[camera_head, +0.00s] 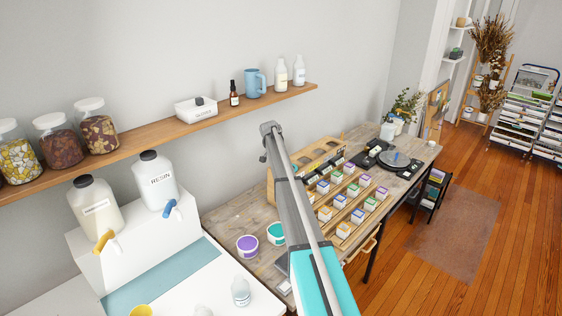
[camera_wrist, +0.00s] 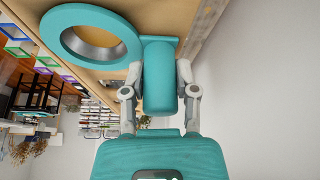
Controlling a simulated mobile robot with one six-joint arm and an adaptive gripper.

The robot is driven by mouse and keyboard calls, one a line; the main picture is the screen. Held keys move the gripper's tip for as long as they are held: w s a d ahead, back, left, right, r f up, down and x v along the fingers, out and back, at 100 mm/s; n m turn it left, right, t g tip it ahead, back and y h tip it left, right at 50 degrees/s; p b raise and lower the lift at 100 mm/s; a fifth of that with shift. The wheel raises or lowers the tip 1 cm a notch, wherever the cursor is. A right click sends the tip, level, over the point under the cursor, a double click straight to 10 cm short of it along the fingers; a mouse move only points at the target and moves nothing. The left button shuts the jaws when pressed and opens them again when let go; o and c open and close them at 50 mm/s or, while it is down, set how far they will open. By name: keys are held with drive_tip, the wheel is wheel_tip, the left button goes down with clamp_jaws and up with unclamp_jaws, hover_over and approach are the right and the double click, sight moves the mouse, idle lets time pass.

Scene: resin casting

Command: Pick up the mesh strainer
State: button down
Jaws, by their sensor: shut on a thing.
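The mesh strainer shows in the wrist view as a teal ring (camera_wrist: 70,47) around a grey bowl, with a thick teal handle (camera_wrist: 160,92) to its right. My gripper (camera_wrist: 160,72) has one finger on each side of the handle and is shut on it. The ring lies in front of a pale wooden surface; I cannot tell whether they touch. The head view shows my arm reaching over the workbench, but I cannot make out the gripper or the strainer there.
The workbench (camera_head: 225,212) carries a wooden rack with several small coloured-label boxes, plus purple (camera_head: 247,245) and teal (camera_head: 276,233) tubs. A wall shelf (camera_head: 140,143) holds jars and bottles. A resin jug (camera_head: 155,181) stands on a white stand. Open wooden floor (camera_head: 500,250) lies right.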

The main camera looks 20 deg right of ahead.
drive_tip(key=shift+r+p, duration=1.4)
drive_tip(key=shift+r, duration=0.15)
drive_tip(key=s+a+r+p, duration=0.3)
drive_tip(key=s+r+p, duration=0.6)
drive_tip(key=s, duration=0.4)
drive_tip(key=shift+s+a+r+p, duration=0.25)
drive_tip(key=shift+a+r+p, duration=0.15)
drive_tip(key=shift+d, duration=0.1)
